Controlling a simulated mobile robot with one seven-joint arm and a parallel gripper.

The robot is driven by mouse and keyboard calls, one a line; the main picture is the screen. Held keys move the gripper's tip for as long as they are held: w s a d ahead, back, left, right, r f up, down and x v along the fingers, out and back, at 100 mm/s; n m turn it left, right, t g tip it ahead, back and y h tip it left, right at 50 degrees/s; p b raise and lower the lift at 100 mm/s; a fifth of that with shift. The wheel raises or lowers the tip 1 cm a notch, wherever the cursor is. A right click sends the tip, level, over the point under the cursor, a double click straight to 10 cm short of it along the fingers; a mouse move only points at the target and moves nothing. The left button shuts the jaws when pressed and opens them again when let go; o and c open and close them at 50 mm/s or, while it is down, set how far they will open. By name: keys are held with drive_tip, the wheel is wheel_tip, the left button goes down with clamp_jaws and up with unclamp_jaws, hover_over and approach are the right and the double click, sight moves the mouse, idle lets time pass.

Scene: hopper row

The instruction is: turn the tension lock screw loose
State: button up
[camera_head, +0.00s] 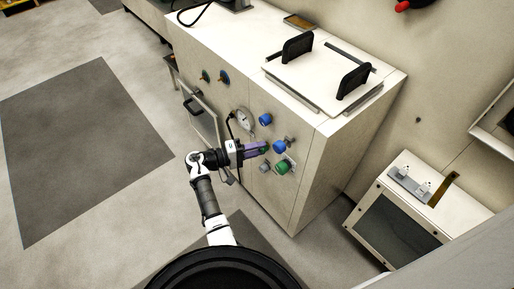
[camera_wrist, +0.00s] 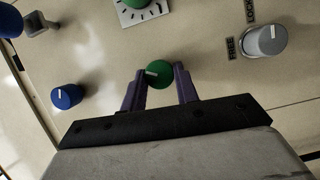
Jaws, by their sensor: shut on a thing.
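The grey knob (camera_wrist: 265,40) beside the FREE (camera_wrist: 232,47) and LOCK (camera_wrist: 250,11) labels is at the upper right of the wrist view; I take it for the tension lock screw. A white line on its face runs roughly upward in that view. In the head view a grey knob (camera_head: 265,167) sits low on the panel, below my gripper. My gripper (camera_head: 262,149) reaches the panel from the left. In the wrist view its purple fingers (camera_wrist: 159,85) are shut on a different knob, a small green one (camera_wrist: 159,72), apart from the grey knob.
Close around are a blue knob (camera_wrist: 68,96), another blue knob (camera_head: 280,146), a green knob with a scale plate (camera_head: 282,167) and a round gauge (camera_head: 243,117). A cabinet door (camera_head: 200,118) is at the left. The floor (camera_head: 130,210) at left is clear.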

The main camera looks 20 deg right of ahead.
drive_tip(key=n+h, duration=0.1)
drive_tip(key=n, duration=0.2)
drive_tip(key=n+h+p, duration=0.1)
drive_tip(key=n, duration=0.1)
drive_tip(key=shift+f+n+t, duration=0.2)
drive_tip(key=shift+n+t, duration=0.1)
drive_tip(key=shift+n, duration=0.1)
idle(0.4)
drive_tip(key=o, duration=1)
drive_tip(key=shift+a, duration=0.1)
drive_tip(key=shift+a+f+b, duration=0.4)
drive_tip(key=shift+a+b, duration=0.25)
drive_tip(key=shift+a, duration=1.6)
drive_tip(key=shift+a+f+b, duration=0.4)
drive_tip(key=shift+a+b, duration=0.3)
drive_tip(key=shift+a, duration=1.5)
drive_tip(key=shift+a+f+b, duration=0.4)
drive_tip(key=shift+a+b, duration=0.25)
drive_tip(key=shift+a, duration=1.6)
